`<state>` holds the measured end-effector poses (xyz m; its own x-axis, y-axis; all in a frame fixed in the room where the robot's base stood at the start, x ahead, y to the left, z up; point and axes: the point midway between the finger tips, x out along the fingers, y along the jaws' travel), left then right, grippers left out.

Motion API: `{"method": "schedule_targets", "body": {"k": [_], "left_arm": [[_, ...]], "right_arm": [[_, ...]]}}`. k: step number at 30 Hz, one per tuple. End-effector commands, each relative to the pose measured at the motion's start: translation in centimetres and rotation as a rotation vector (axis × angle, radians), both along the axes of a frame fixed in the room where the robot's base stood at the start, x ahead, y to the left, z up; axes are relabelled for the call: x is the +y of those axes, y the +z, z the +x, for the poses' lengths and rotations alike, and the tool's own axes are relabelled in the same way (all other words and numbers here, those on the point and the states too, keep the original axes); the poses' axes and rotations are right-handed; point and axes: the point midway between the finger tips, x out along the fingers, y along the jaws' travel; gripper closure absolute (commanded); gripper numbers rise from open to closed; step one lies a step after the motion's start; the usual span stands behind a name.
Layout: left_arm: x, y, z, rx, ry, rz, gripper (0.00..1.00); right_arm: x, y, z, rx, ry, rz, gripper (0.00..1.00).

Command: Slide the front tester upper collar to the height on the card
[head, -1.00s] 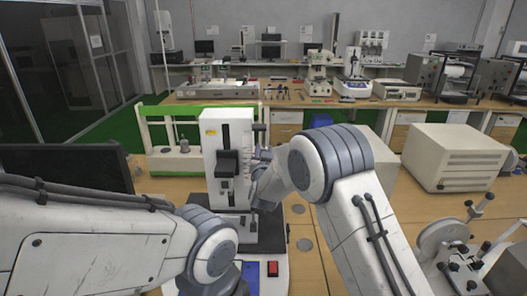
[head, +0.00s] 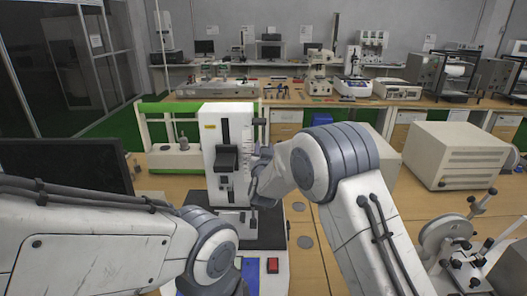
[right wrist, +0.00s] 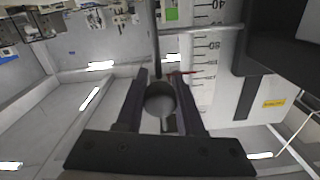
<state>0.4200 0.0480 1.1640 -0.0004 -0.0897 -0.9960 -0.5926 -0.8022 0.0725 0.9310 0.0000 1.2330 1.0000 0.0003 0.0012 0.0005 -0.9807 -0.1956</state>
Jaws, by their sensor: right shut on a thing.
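The front tester (head: 214,185) is a white column with a black carriage (head: 226,160) and a printed scale, standing on a dark base. A thin rod runs along its right side with a dark piece (head: 259,122) near the top. My right gripper (head: 257,180) is at this rod, beside the scale, partly hidden by its own arm. In the right wrist view its two dark fingers close on a round grey knob (right wrist: 160,98), apparently of the upper collar. A red pointer (right wrist: 185,73) lies by the scale (right wrist: 207,62). My left gripper is not visible. I cannot make out a readable card.
A dark monitor (head: 65,168) stands at the left and a white-and-green frame (head: 176,155) behind the tester. A beige box (head: 455,155) and a wheeled device (head: 455,245) stand at the right. My left forearm crosses low in front.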

Motion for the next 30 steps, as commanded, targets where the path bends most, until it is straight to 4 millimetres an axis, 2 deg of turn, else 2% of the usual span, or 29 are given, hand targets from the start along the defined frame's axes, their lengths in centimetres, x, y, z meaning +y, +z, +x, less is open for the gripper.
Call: {"method": "schedule_targets", "body": {"k": [1, 8, 9, 10, 19, 22, 26, 30], "left_arm": [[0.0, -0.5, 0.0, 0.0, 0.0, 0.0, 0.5], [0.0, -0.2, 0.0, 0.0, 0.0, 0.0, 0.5], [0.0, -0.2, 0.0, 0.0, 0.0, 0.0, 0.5], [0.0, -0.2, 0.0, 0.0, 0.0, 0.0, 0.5], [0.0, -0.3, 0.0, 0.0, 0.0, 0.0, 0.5], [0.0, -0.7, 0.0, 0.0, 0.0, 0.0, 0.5], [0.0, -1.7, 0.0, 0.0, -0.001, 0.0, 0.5], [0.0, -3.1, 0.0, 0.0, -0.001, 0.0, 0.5]], "right_arm": [[0.0, -0.4, 0.0, 0.001, -0.001, 0.001, 1.0], [0.0, -0.1, 0.0, 0.002, -0.001, 0.0, 1.0], [0.0, -0.1, 0.0, 0.002, -0.001, 0.0, 0.56], [0.0, -0.1, 0.0, 0.002, -0.001, 0.0, 0.51], [0.0, -0.1, -0.1, 0.001, 0.0, -0.001, 0.51], [0.1, -0.2, -0.7, 0.001, 0.001, 0.0, 0.51], [0.1, -0.4, -2.5, 0.002, 0.002, -0.001, 0.51], [0.1, -0.5, -5.4, 0.001, 0.002, 0.0, 0.51]]}}
